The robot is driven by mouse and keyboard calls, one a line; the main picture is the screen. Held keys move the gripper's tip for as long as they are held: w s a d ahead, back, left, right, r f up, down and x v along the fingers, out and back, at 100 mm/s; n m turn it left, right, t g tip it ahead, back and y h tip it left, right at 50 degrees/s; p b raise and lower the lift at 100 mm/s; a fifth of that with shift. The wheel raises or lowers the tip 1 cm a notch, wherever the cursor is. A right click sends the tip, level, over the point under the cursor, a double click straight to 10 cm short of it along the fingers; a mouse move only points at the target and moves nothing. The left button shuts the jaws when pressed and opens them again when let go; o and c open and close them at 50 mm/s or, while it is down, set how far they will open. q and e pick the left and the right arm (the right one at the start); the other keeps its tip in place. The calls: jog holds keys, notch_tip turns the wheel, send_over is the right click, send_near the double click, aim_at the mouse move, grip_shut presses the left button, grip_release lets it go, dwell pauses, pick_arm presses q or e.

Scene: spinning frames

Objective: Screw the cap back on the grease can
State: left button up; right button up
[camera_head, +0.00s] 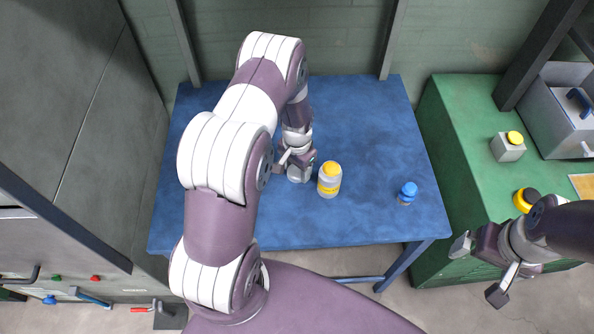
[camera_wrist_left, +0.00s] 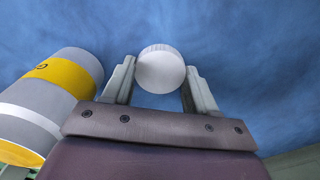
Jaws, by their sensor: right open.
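A white can (camera_head: 329,187) with a yellow band and a yellow top stands upright on the blue table. In the left wrist view the can (camera_wrist_left: 48,95) lies along the left side, beside my left gripper and apart from it. My left gripper (camera_head: 298,172) is low over the table, just left of the can. In its wrist view a round whitish cap-like piece (camera_wrist_left: 160,70) with a ribbed edge sits between the fingertips, which appear to touch it on both sides. What is below it is hidden. My right gripper (camera_head: 478,270) is open and empty, off the table's right front corner.
A small jar with a blue top (camera_head: 406,193) stands on the right of the blue table (camera_head: 370,125). A green bench (camera_head: 455,150) at the right holds a grey container with a yellow cap (camera_head: 508,147), a yellow-and-black item (camera_head: 525,199) and a grey toolbox (camera_head: 565,110). The table's back right is clear.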

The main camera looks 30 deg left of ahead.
aim_at(297, 171)
pick_arm(q)
jog(key=shift+r, duration=0.1)
notch_tip(297, 171, up, 10)
jog(key=b, duration=0.1)
pick_arm(e)
jog(key=shift+f, duration=0.55)
jog(key=shift+c, duration=0.4)
